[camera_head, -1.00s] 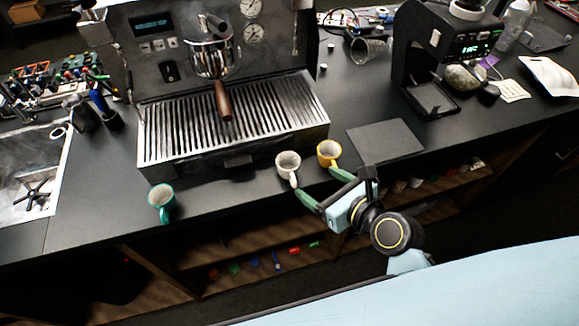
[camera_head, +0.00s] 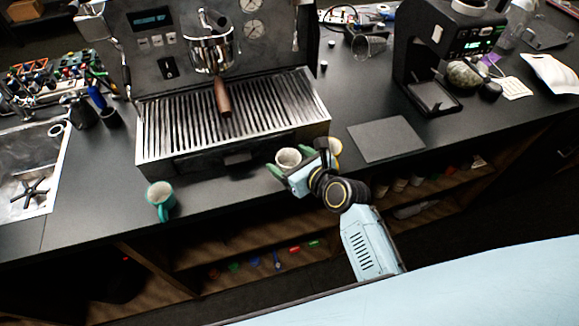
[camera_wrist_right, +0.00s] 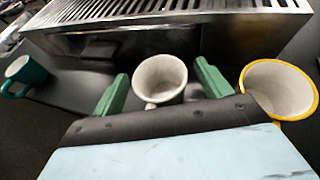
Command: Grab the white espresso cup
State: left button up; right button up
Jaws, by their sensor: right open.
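The white espresso cup (camera_head: 288,158) stands upright on the dark counter in front of the espresso machine. It also shows in the right wrist view (camera_wrist_right: 160,77). My right gripper (camera_head: 290,166) is open, with one green finger on each side of the white cup; in the right wrist view the fingers (camera_wrist_right: 160,85) show gaps to the cup. The cup's lower part is partly hidden by the gripper. My left gripper is not in view.
A yellow cup (camera_wrist_right: 283,90) stands close on the right, mostly hidden by my gripper in the head view. A teal cup (camera_head: 160,199) stands to the left near the counter's front edge. The espresso machine (camera_head: 235,160) is right behind. A dark mat (camera_head: 386,139) lies to the right.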

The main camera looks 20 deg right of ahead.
jog(key=c, duration=1.1)
